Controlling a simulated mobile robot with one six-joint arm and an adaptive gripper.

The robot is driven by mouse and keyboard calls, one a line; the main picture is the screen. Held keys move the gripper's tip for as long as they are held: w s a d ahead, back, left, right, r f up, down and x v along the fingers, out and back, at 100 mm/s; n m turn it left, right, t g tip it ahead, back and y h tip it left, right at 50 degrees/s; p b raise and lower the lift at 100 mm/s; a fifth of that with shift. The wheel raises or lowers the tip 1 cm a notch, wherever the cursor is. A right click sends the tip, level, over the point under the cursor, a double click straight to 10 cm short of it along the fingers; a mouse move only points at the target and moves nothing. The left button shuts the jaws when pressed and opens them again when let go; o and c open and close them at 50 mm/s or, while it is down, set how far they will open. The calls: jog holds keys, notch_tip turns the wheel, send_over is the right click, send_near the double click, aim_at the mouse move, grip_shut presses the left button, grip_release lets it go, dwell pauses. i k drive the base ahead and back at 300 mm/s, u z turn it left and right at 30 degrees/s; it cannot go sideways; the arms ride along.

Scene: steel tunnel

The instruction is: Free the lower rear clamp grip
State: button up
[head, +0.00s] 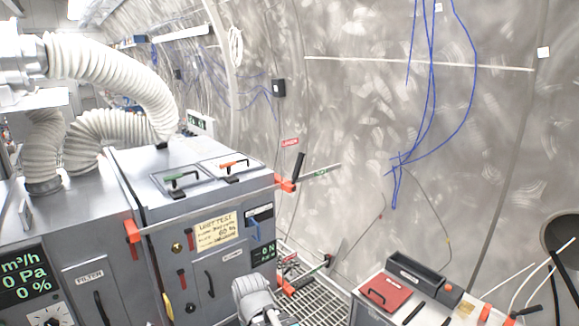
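The grey cabinet (165,215) has two bar clamps with orange jaws. The upper clamp's orange jaw (285,183) sits at the cabinet's right top corner, with an upright black grip (299,165) beside it. Lower down on the right, an orange jaw (288,287) and a slanted black grip (318,270) stand out past the cabinet's side, above a grating. Part of the lower clamp's bar is hidden. A pale grey link of my arm rises at the bottom centre, in front of the cabinet. I cannot make out my gripper.
A grey bench (365,308) with a red case (386,292) and a dark tray (420,275) stands at the lower right. White ribbed hoses (120,75) arch over the left units. Blue cables (430,80) hang on the wall. Floor grating (320,298) shows between cabinet and bench.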

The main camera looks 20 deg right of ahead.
aim_at(310, 280)
jog(key=k, duration=1.3)
jog(key=z, duration=0.2)
jog(key=i, duration=0.65)
jog(key=z, duration=0.5)
jog(key=i, duration=1.2)
jog(key=u, duration=0.15)
